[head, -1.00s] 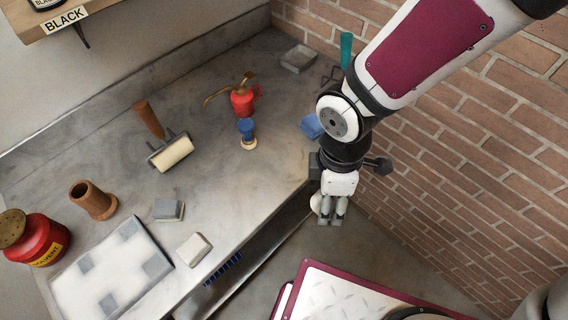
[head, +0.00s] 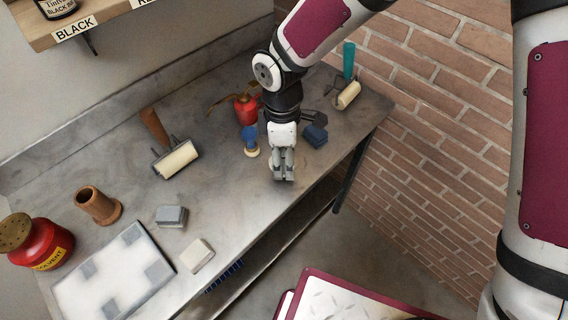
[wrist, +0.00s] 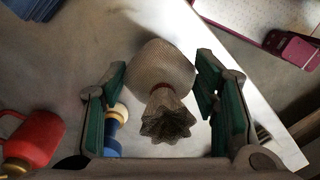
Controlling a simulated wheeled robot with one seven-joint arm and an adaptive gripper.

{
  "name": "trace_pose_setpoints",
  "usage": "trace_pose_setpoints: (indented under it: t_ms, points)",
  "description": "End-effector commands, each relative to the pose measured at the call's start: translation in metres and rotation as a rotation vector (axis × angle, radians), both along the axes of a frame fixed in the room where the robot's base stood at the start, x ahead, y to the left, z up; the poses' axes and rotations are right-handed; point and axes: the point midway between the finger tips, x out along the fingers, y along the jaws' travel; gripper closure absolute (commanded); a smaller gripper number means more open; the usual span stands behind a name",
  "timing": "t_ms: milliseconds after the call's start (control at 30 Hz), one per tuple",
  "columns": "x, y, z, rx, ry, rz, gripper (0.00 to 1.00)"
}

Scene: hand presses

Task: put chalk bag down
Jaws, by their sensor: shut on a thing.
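The chalk bag (wrist: 163,72), a round grey mesh bag with a gathered, frilled neck, is between the green-padded fingers of my gripper (wrist: 162,85) in the wrist view. My gripper is shut on it, with the neck toward the wrist camera. In the head view, my gripper (head: 283,177) points down over the front part of the metal worktop (head: 235,200). There the bag is hidden by the fingers. I cannot tell whether the bag touches the worktop.
A blue-topped stamp (head: 250,140) and red oil can (head: 246,110) stand just left of my gripper. A dark blue block (head: 314,135) and green-handled roller (head: 348,92) lie to its right. The worktop's front edge is close. Bare worktop lies left of the gripper.

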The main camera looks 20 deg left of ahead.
Motion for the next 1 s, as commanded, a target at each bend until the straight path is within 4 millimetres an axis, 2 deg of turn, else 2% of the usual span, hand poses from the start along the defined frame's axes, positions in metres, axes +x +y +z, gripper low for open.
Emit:
trace_pose_setpoints:
  t_ms: [233, 633, 667, 733, 1000]
  points:
    - [-0.001, 0.001, -0.033, -0.002, 0.003, 0.001, 0.72]
    - [0.001, 0.001, -0.039, 0.0, 0.001, 0.0, 0.72]
    - [0.001, 0.001, -0.039, 0.0, 0.001, 0.0, 0.41]
    - [0.001, 0.001, -0.039, 0.0, 0.0, 0.0, 0.26]
    - [0.0, 0.001, -0.038, 0.0, 0.0, 0.0, 0.26]
